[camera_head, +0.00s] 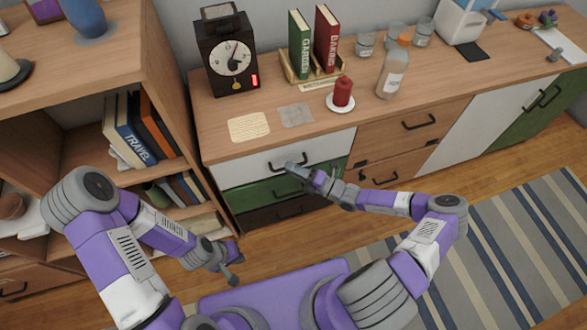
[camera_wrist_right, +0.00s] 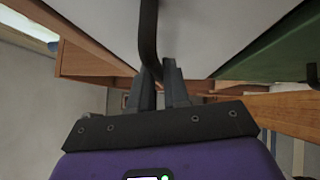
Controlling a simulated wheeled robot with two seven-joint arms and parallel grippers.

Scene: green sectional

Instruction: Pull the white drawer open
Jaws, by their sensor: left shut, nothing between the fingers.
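The white drawer (camera_head: 253,169) is the top one of a stack at the left end of the wooden sideboard. Its front looks about flush with the cabinet. It has a dark bar handle (camera_head: 274,166), which also shows in the right wrist view (camera_wrist_right: 149,35). My right gripper (camera_head: 292,167) is at the right part of this handle. In the right wrist view its fingers (camera_wrist_right: 160,82) are close together with the handle's bar between them. My left gripper (camera_head: 235,276) is shut and empty, low in front of the stack and away from the handles.
Below are a green drawer (camera_head: 240,196) and a dark brown drawer (camera_head: 257,217). A bookshelf (camera_head: 178,92) stands close on the left. The sideboard top holds a clock (camera_head: 228,52), books, a red candle (camera_head: 343,92) and a bottle (camera_head: 393,72). The striped rug (camera_head: 490,235) is clear.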

